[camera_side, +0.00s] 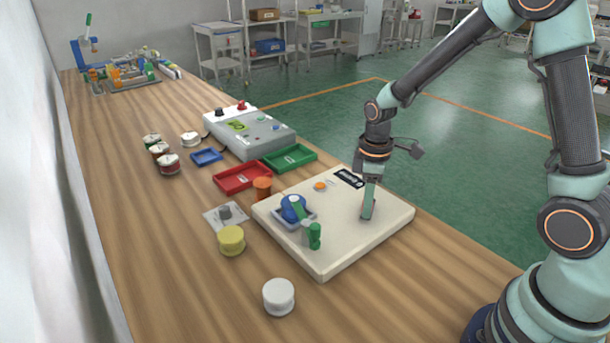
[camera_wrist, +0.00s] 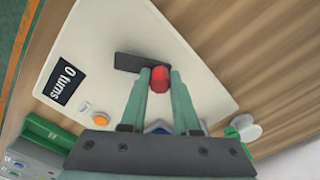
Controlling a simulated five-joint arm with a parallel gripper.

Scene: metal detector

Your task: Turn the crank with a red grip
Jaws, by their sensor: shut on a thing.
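The crank's red grip (camera_wrist: 160,79) stands between my fingertips in the wrist view. Its dark crank arm (camera_wrist: 138,63) extends from there to the left across the cream board (camera_wrist: 185,45). My gripper (camera_wrist: 159,78) is shut on the red grip. In the side view my gripper (camera_side: 368,210) points down at the right part of the board (camera_side: 340,255), and its fingers hide the grip there. An orange button (camera_wrist: 100,118) is on the board near the label.
A blue part (camera_side: 293,207) and a green cylinder (camera_side: 315,236) stand on the board's left side. Red (camera_side: 243,178) and green (camera_side: 290,157) trays and a grey control box (camera_side: 250,136) lie behind. Yellow (camera_side: 231,239) and white (camera_side: 278,295) spools stand left and in front.

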